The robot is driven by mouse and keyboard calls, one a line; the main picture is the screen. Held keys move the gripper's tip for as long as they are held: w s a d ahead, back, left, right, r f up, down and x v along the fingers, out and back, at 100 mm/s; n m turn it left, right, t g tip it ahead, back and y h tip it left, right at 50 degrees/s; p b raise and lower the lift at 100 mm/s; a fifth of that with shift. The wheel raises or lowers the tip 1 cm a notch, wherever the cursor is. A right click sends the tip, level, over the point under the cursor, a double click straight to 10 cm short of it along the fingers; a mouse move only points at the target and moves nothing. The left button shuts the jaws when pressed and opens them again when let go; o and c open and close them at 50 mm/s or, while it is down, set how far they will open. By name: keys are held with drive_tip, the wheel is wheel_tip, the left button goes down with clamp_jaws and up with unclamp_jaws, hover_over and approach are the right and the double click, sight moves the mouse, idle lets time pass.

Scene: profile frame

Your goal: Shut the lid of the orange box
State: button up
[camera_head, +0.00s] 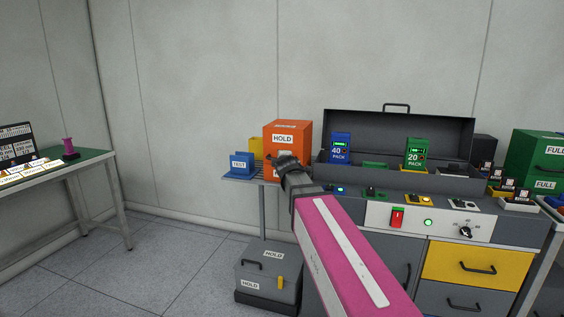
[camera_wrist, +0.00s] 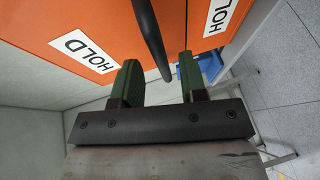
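The orange box (camera_head: 288,137) stands on a small grey shelf left of the dark case in the head view. It has white HOLD labels on its top and front. I cannot tell whether its lid is fully down. My gripper (camera_head: 284,158) is at the front of the box and hides part of it. In the wrist view, orange faces of the box (camera_wrist: 110,25) fill the top, with two HOLD labels. A dark bar handle (camera_wrist: 150,40) runs down into the gap between the two green-padded fingers of my gripper (camera_wrist: 160,78). The fingers are apart; contact with the handle is not clear.
A blue TEST bin (camera_head: 241,163) and a yellow item (camera_head: 256,147) are left of the box. An open dark case (camera_head: 400,135) stands right on the bench. A grey HOLD box (camera_head: 268,270) is on the floor below. A green-topped table (camera_head: 60,172) is far left.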

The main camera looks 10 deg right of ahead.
drive_tip(key=s+r, duration=0.2)
drive_tip(key=s, duration=0.8)
drive_tip(key=shift+f, duration=0.1)
